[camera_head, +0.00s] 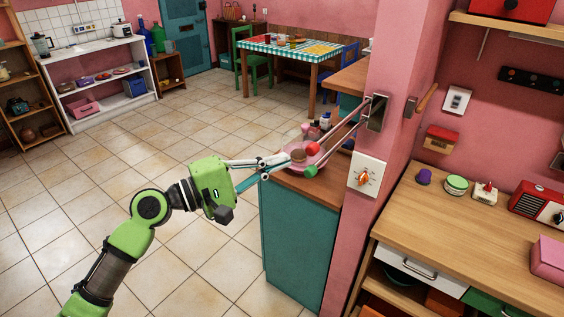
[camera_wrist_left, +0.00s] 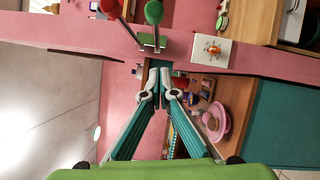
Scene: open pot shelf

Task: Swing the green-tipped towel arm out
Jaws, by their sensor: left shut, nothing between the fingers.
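The green tip (camera_head: 310,171) ends one metal arm of the towel rack, whose bracket (camera_head: 376,111) is on the pink pillar. The red tip (camera_head: 312,148) of another arm is just above it in the head view. In the wrist view the green tip (camera_wrist_left: 153,12) and red tip (camera_wrist_left: 110,9) show side by side at the top. My left gripper (camera_head: 284,160) is shut and empty, a little left of the tips in the head view. In the wrist view its fingertips (camera_wrist_left: 160,76) meet below the green tip, with a visible gap. My right gripper is not in view.
A pink plate (camera_wrist_left: 228,122) with food and small bottles (camera_head: 322,122) stand on the teal cabinet's wooden counter (camera_head: 318,190) behind the tips. A white switch plate with an orange knob (camera_head: 366,174) is on the pillar. Open tiled floor (camera_head: 120,165) lies to the left.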

